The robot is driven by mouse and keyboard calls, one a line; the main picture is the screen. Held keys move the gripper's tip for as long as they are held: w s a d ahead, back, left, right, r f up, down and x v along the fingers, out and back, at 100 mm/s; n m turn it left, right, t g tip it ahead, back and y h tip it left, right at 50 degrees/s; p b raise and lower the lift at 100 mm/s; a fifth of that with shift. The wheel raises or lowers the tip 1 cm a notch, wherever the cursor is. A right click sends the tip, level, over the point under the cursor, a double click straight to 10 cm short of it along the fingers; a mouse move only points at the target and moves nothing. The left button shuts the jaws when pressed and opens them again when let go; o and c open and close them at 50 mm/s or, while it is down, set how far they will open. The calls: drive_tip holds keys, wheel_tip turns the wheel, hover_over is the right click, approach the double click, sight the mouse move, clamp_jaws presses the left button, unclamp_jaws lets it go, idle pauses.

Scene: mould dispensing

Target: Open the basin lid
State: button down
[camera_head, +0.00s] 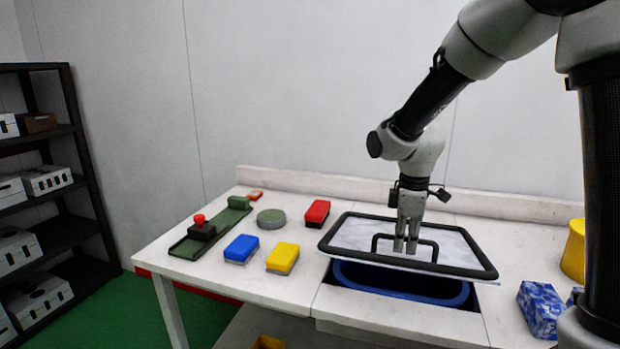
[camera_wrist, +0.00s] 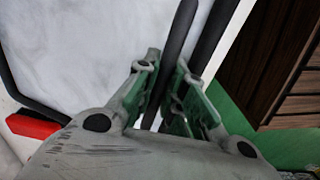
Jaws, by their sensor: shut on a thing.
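The basin lid (camera_head: 352,236) is a pale marbled panel with a black rim and a black bar handle (camera_head: 432,245). It sits over the blue basin (camera_head: 400,281), whose front part shows below the lid's near edge. The lid looks raised off the basin at the front. My gripper (camera_head: 406,246) points down at the middle of the lid and is shut on the handle. In the wrist view the gripper (camera_wrist: 168,112) has its fingers on both sides of the dark handle bar (camera_wrist: 176,50), with the pale lid (camera_wrist: 90,50) behind.
Left of the lid are a red block (camera_head: 317,212), a yellow block (camera_head: 283,258), a blue block (camera_head: 241,249), a round green disc (camera_head: 271,218) and a green device (camera_head: 205,236). A blue patterned box (camera_head: 540,308) and a yellow container (camera_head: 574,250) stand at the right.

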drive_tip(key=shift+w+r, duration=0.15)
drive_tip(key=shift+r, duration=0.1)
drive_tip(key=shift+w+d+r, duration=0.1)
drive_tip(key=shift+w+r, duration=0.2)
drive_tip(key=shift+r, duration=0.35)
drive_tip(key=shift+w+d+r, duration=0.1)
drive_tip(key=shift+w+r, duration=0.2)
drive_tip(key=shift+r, duration=0.3)
drive_tip(key=shift+w+d+r, duration=0.1)
drive_tip(key=shift+w+r, duration=0.2)
drive_tip(key=shift+r, duration=0.35)
drive_tip(key=shift+w+d+r, duration=0.2)
drive_tip(key=shift+w+r, duration=0.35)
drive_tip(key=shift+r, duration=0.35)
drive_tip(key=shift+w+d+r, duration=0.2)
drive_tip(key=shift+w+r, duration=0.35)
drive_tip(key=shift+r, duration=0.3)
drive_tip(key=shift+w+d+r, duration=0.2)
drive_tip(key=shift+w+r, duration=0.45)
drive_tip(key=shift+r, duration=0.15)
drive_tip(key=shift+w+d+r, duration=0.2)
drive_tip(key=shift+w+r, duration=0.45)
drive_tip(key=shift+r, duration=0.15)
